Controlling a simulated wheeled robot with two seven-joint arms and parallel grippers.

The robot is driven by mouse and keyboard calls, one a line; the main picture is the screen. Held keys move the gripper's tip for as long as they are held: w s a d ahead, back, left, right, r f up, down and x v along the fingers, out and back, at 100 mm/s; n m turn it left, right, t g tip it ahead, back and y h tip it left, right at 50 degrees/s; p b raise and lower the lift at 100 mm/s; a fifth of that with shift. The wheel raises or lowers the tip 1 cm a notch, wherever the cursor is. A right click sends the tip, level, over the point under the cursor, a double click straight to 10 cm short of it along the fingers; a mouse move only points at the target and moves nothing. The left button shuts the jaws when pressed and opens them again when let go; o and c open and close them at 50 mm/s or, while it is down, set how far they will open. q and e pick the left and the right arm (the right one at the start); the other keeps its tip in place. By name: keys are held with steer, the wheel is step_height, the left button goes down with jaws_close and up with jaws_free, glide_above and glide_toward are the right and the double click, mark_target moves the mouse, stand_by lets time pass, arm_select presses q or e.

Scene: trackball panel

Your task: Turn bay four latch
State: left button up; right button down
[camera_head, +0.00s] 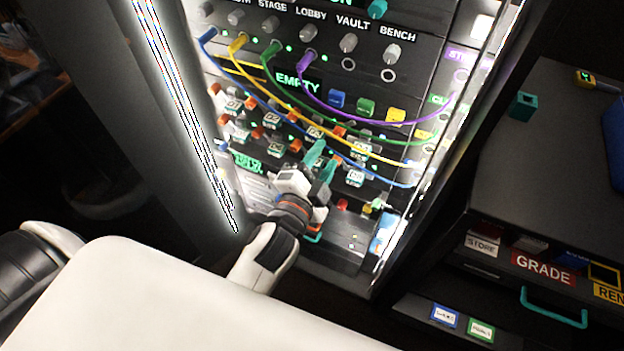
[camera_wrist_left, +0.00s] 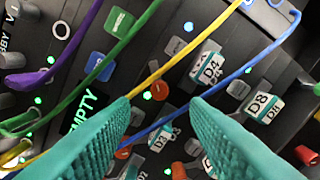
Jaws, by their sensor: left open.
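The rack panel holds two rows of small bays with white and teal labelled drives. In the left wrist view the D4 drive (camera_wrist_left: 210,68) lies beyond and right of the fingertips, with an orange piece (camera_wrist_left: 183,110) near its lower left. I cannot tell for sure which piece is its latch. The D8 drive (camera_wrist_left: 262,106) is to the right and the D3 drive (camera_wrist_left: 160,140) shows between the fingers. My left gripper (camera_head: 322,160) has teal fingers, spread apart and empty in the left wrist view (camera_wrist_left: 161,103), in front of the bays. It hides part of the lower row.
Blue, yellow, green and purple cables (camera_head: 318,92) loop across the panel above the bays; the yellow cable (camera_wrist_left: 172,72) crosses close to the fingertips. An EMPTY display (camera_head: 297,82) and knobs (camera_head: 348,43) sit higher. A dark cabinet (camera_head: 545,165) stands at right.

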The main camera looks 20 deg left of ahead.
arm_select(q)
steer(key=shift+s+b, duration=0.6)
steer(key=shift+s, duration=2.25)
